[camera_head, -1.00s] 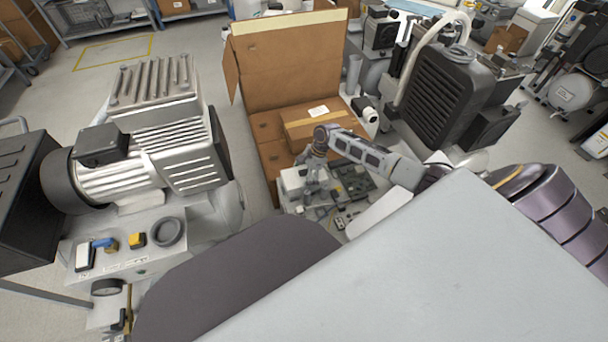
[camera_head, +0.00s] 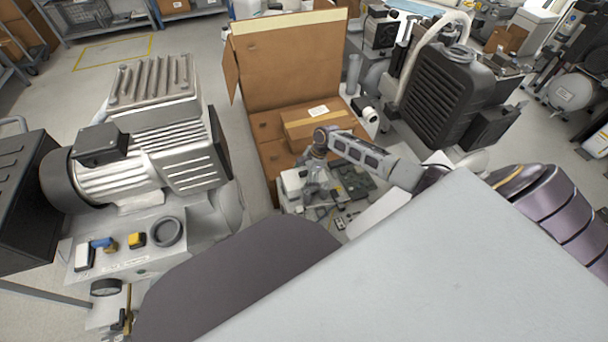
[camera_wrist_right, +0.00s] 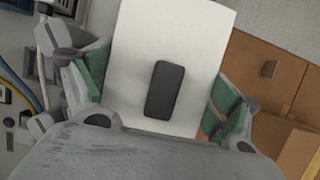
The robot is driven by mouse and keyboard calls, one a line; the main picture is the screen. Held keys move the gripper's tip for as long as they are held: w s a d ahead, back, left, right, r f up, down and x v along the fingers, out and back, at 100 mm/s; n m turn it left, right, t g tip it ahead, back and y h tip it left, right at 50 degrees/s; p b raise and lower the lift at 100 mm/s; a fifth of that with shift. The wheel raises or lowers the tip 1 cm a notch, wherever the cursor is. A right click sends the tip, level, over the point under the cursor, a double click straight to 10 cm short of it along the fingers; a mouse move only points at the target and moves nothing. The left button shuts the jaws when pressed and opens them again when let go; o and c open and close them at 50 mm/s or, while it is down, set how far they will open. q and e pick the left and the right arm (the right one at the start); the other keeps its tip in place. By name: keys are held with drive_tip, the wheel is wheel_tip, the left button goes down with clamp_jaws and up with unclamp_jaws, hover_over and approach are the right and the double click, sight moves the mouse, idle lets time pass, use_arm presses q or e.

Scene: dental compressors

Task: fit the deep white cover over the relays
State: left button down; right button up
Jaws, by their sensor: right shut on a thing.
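My right gripper (camera_head: 316,180) reaches in from the right at the centre of the head view. In the right wrist view the right gripper (camera_wrist_right: 155,92) has its green-padded fingers on either side of the white cover (camera_wrist_right: 192,45), shut on it. The cover shows a flat white face with a dark grey rounded rectangle on it. In the head view the white cover (camera_head: 291,183) shows small beside the fingers, above a cluttered work area (camera_head: 325,214). I cannot make out the relays; they are hidden or too small. My left gripper is not in view.
An open cardboard box (camera_head: 290,70) stands behind the gripper, with a smaller closed carton (camera_head: 318,124) in it. A ribbed compressor (camera_head: 170,140) stands at left, a black finned unit (camera_head: 445,95) at right. Blue and yellow cables (camera_wrist_right: 22,85) run at left in the wrist view.

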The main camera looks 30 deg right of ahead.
sight(301, 174)
drive_tip(key=shift+f+p, duration=0.15)
drive_tip(key=shift+p, duration=0.15)
idle(0.4)
drive_tip(key=o, duration=0.9)
drive_tip(key=shift+f, duration=0.1)
drive_tip(key=shift+r+p, duration=3.55)
drive_tip(key=shift+p, duration=1.1)
drive_tip(key=shift+s+a, duration=0.1)
